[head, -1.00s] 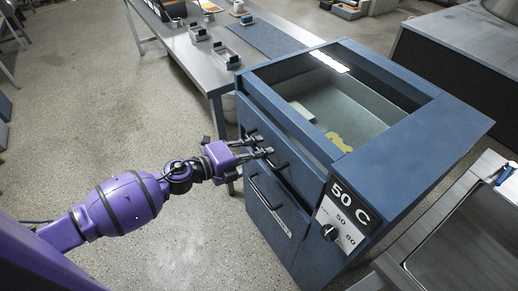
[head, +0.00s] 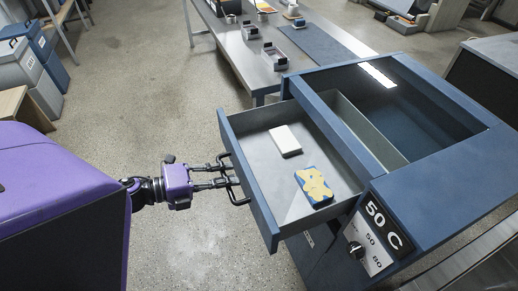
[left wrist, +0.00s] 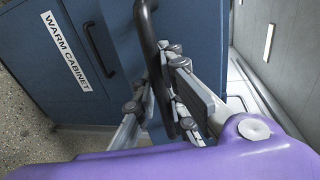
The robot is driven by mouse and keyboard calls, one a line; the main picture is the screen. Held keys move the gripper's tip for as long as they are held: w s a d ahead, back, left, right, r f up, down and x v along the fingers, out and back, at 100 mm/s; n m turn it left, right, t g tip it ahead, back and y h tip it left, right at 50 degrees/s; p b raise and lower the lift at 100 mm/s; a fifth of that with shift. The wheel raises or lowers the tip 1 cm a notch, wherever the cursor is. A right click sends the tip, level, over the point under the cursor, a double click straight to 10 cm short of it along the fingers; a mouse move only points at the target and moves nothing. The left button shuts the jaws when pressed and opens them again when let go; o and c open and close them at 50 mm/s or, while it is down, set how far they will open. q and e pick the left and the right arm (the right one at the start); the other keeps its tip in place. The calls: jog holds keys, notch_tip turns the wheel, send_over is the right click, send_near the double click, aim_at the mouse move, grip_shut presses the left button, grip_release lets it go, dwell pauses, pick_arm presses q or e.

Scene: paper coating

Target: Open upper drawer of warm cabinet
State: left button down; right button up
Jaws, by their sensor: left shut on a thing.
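The blue warm cabinet (head: 432,155) stands at the right in the head view, with a glass-topped compartment and a "50 C" panel. Its upper drawer (head: 250,182) is pulled well out to the left. My purple left gripper (head: 228,181) is shut on the black handle (head: 238,190) at the drawer's front. The left wrist view shows the handle (left wrist: 150,45) passing between the fingers (left wrist: 172,105). Inside the drawer lie a white block (head: 285,140) and a blue block with a yellow pattern (head: 314,186). My right gripper is not in view.
A steel table (head: 238,55) with small trays stands behind the cabinet. Grey and blue bins (head: 35,75) stand at the far left. The floor (head: 150,85) left of the drawer is clear. A lower handle (left wrist: 98,48) shows beside the "WARM CABINET" label.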

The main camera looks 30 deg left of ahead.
pick_arm(q)
jog(key=f+v, duration=0.2)
jog(key=v, duration=0.9)
jog(key=shift+s+a, duration=0.35)
jog(key=shift+s, duration=0.05)
jog(key=c, duration=1.8)
grip_release()
jog(key=shift+f, duration=0.1)
jog(key=v, duration=1.2)
jog(key=shift+f, duration=0.1)
